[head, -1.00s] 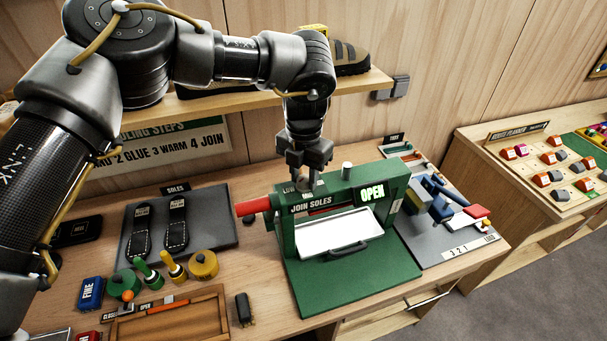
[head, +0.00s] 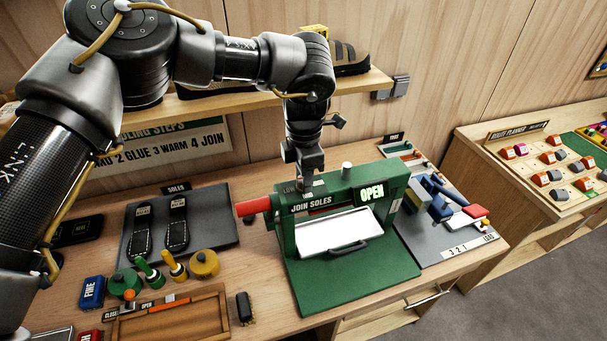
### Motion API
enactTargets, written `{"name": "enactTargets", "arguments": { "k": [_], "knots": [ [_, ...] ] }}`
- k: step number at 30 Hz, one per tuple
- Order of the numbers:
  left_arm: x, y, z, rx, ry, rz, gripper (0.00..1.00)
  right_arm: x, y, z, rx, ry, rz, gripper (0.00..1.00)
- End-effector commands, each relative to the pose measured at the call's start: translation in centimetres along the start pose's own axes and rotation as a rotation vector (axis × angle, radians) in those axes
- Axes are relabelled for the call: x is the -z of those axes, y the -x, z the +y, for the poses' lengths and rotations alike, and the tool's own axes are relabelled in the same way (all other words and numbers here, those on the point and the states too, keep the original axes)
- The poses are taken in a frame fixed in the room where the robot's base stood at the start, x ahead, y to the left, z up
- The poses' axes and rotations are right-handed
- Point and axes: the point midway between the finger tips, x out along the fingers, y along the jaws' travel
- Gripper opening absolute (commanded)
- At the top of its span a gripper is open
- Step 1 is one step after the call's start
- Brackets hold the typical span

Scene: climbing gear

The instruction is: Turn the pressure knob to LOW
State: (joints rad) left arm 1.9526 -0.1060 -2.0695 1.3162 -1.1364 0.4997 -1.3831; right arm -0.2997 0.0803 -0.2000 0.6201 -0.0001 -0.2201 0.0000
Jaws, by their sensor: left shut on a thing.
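The green press (head: 345,281), labelled JOIN SOLES, stands on the bench with a lit OPEN sign on its front. My left gripper (head: 307,183) points down at the left part of the press's top and is shut on the pressure knob there. The knob is almost wholly hidden by the fingers, so I cannot read its setting. A small, partly covered label (head: 290,188) shows just left of the fingers. My right gripper is out of view.
A short pale post (head: 346,170) stands on the press top, right of my gripper. A red handle (head: 252,207) sticks out at the press's left. A shelf with shoes (head: 350,58) is behind my arm. A soles mat (head: 222,235) lies to the left.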

Motion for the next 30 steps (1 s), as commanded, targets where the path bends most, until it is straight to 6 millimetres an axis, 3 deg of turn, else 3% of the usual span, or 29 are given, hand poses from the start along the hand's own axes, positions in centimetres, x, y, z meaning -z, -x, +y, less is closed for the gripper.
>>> {"name": "enactTargets", "arguments": {
  "k": [16, 17, 21, 30],
  "knots": [
    [-0.08, 0.15, 0.06, -0.003, -0.024, -0.003, 0.10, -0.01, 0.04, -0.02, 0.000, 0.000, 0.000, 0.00],
    [-0.08, 0.15, 0.06, -0.003, -0.024, -0.003, 0.35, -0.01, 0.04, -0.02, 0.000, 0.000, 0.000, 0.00],
    [-0.06, 0.11, 0.05, -0.002, -0.024, -0.002, 0.53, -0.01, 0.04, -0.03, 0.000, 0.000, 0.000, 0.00],
    [-0.02, 0.13, 0.04, -0.001, -0.023, -0.001, 0.54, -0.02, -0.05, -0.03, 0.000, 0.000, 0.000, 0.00]
  ]
}}
